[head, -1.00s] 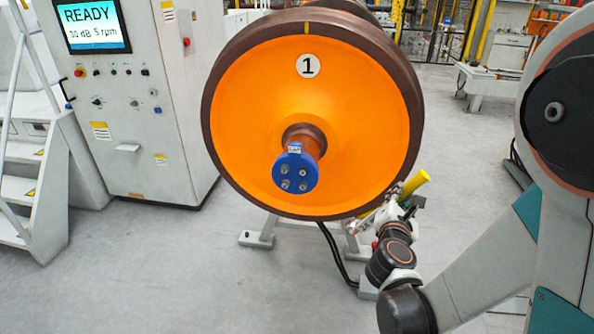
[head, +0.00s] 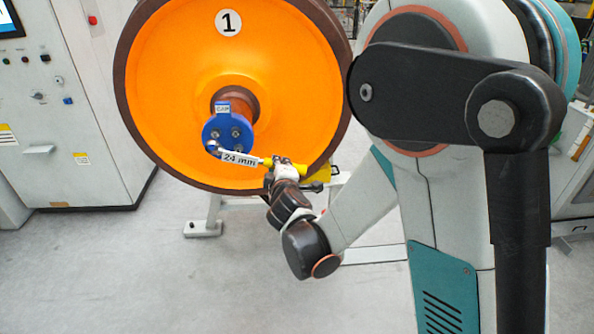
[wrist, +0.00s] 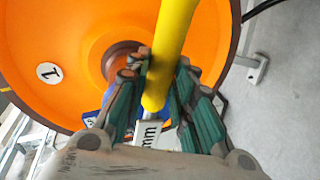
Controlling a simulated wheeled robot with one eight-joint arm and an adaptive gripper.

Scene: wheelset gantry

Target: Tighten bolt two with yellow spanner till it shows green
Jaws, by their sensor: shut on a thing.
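My gripper (head: 285,168) is shut on the yellow handle of the spanner (head: 238,158), whose shank carries a "24 mm" label. The spanner points left, and its head is at the lower left of the blue cap (head: 238,128) on the axle end. I cannot tell whether it is seated on a bolt. Several bolts show on the cap face; no bolt numbers are readable and I see no green on them. In the wrist view the yellow handle (wrist: 170,50) runs between my gripper's fingers (wrist: 152,110), and the spanner head is hidden.
The orange wheel (head: 175,75) marked 1 stands behind the cap, on a grey stand (head: 203,228). A control cabinet (head: 90,110) is at the left, its screen mostly cut off. Floor at the lower left is clear.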

